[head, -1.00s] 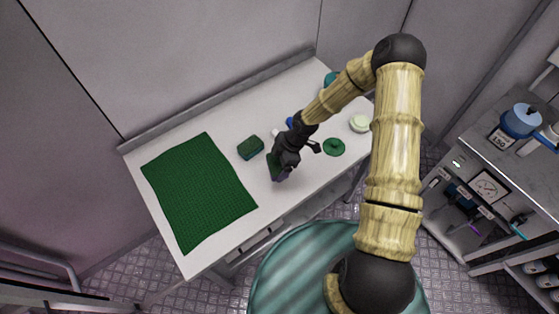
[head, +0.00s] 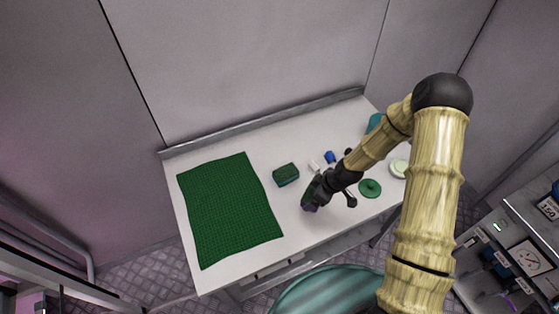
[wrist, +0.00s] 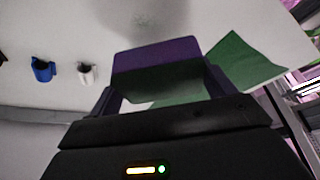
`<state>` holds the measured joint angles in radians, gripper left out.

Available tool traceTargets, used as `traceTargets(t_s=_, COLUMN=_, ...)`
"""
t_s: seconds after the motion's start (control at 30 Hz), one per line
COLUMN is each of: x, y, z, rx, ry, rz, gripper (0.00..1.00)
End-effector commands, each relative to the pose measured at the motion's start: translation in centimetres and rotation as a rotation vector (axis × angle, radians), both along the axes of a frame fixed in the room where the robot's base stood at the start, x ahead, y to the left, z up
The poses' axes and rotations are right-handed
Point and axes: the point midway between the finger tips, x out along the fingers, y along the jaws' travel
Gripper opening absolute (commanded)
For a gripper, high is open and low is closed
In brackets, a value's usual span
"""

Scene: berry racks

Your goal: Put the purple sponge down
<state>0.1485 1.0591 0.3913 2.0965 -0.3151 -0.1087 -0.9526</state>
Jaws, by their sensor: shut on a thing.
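The purple sponge (wrist: 157,55) has a dark green scouring side, and my gripper (wrist: 160,92) is shut on it. In the head view the sponge (head: 309,207) is at the end of my gripper (head: 318,187), over the front middle of the white table (head: 258,168). I cannot tell whether the sponge touches the tabletop. A second sponge, green and blue (head: 286,175), lies on the table just left of and behind my gripper. It does not clearly show in the wrist view.
A green mat (head: 228,208) covers the table's left part. A blue item (head: 330,157) and a small white item (head: 314,166) stand behind my gripper. A green disc (head: 370,188) and a pale round dish (head: 398,168) lie to the right.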

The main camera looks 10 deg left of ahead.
Motion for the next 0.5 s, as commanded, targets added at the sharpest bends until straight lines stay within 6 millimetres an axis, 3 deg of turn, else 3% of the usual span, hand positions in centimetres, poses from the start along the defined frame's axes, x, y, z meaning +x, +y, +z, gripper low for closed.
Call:
traceTargets(t_s=0.27, x=1.7, y=-5.2, z=-1.1, rx=-0.001, ry=-0.002, rz=-0.639, gripper=0.58)
traceTargets(t_s=0.5, x=2.0, y=-12.5, z=-1.5, rx=0.0, ry=-0.003, rz=-1.181, gripper=0.58)
